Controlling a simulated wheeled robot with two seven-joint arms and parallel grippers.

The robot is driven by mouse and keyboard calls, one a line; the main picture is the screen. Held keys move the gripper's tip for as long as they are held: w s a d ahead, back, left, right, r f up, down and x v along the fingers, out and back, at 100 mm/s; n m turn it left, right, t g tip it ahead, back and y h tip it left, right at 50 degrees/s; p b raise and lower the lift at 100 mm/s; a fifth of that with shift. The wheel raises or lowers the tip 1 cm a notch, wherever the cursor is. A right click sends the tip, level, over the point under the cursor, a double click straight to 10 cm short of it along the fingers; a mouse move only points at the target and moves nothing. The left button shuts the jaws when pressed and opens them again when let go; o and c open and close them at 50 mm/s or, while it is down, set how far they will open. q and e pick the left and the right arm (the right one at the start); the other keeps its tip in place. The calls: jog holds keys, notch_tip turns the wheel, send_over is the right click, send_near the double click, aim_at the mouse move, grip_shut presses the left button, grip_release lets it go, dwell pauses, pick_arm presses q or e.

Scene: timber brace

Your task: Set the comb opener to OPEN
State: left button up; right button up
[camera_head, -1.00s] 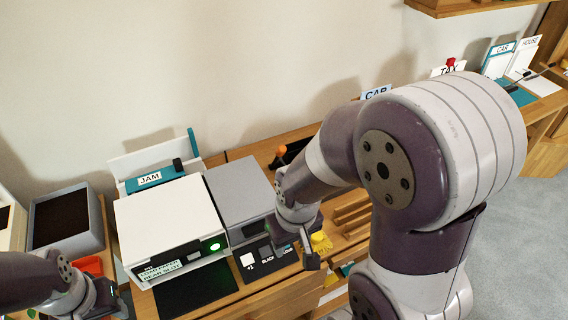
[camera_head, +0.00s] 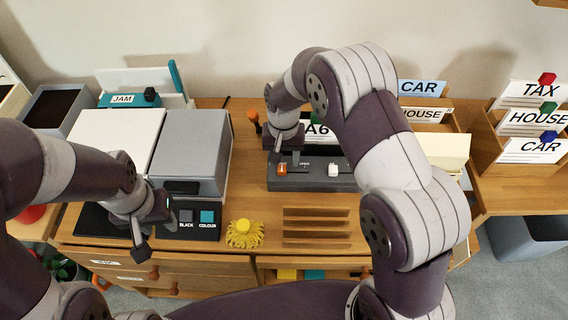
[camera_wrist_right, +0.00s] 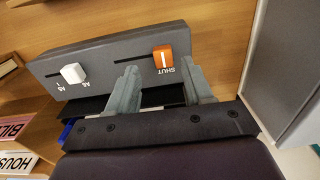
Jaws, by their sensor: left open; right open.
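The comb opener is a dark grey box (camera_head: 315,184) on the desk with two sliders on its face. An orange slider (camera_head: 282,169) is at its left end, and a white slider (camera_head: 333,170) is further right. In the right wrist view the orange slider (camera_wrist_right: 164,58) sits at the end of its slot beside the word SHUT; the white slider (camera_wrist_right: 73,73) is near the A5 and A4 marks. My right gripper (camera_head: 290,160) is open just above the box, its fingers (camera_wrist_right: 160,85) apart and empty near the orange slider. My left gripper (camera_head: 152,235) is open by the printer front.
A grey and white printer (camera_head: 190,152) stands left, with BLACK and COLOUR buttons. A yellow brush-like thing (camera_head: 244,234) and a slotted wooden rack (camera_head: 316,225) lie in front. Card holders (camera_head: 532,120) stand at the right. My right arm covers part of the back.

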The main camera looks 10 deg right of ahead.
aim_at(282, 168)
jog(key=f, duration=0.3)
jog(key=shift+a+f, duration=0.1)
jog(key=shift+a, duration=0.25)
pick_arm(q)
jog(key=shift+a+f, duration=0.1)
jog(key=shift+a, duration=0.2)
pick_arm(e)
jog(key=shift+d, duration=0.1)
